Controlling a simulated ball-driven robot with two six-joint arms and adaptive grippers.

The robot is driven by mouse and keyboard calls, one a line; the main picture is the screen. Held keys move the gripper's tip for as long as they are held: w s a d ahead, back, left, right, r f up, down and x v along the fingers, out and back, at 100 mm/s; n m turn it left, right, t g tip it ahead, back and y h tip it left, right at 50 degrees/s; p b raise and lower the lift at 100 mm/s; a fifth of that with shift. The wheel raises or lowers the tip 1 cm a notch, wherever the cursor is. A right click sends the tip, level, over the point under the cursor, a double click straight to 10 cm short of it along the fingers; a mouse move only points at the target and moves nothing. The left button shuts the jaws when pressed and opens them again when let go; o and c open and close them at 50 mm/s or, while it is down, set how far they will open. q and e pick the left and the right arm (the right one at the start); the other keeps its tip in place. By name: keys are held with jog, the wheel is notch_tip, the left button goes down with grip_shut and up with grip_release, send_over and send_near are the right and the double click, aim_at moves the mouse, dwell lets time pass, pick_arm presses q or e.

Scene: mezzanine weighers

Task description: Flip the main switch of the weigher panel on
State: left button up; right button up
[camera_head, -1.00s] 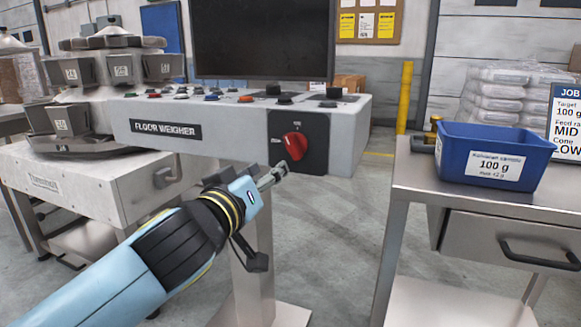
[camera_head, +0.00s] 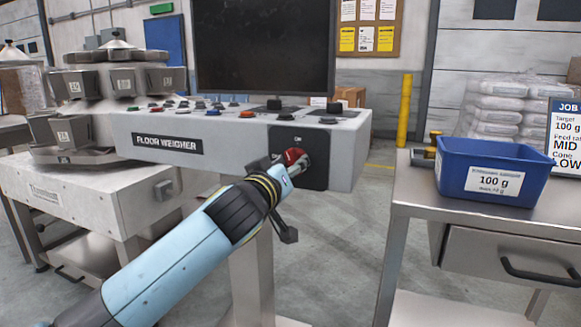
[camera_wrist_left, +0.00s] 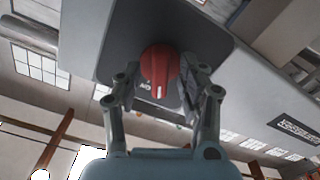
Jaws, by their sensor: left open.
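The weigher panel (camera_head: 215,137) is a grey console marked FLOOR WEIGHER. Its main switch (camera_head: 293,156) is a red rotary knob on a dark plate (camera_head: 315,177) at the right of the front face. My left gripper (camera_head: 299,164) is at the knob and partly covers it. In the left wrist view, the red knob (camera_wrist_left: 157,68) lies between the two open fingers of my left gripper (camera_wrist_left: 158,85). An ON mark shows on the plate beside the knob. I cannot tell whether the fingers touch the knob. My right gripper is not in view.
A dark monitor (camera_head: 264,48) stands behind the panel, whose top holds several coloured buttons. A steel table (camera_head: 420,190) at right bears a blue bin (camera_head: 490,190). A multihead weigher (camera_head: 115,80) stands at left. Open floor lies between panel and table.

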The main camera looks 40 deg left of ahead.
pick_arm(q)
grip_shut()
jog(key=m+p, duration=0.1)
jog(key=m, duration=0.4)
jog(key=shift+a, duration=0.1)
grip_release()
jog(key=v, duration=1.2)
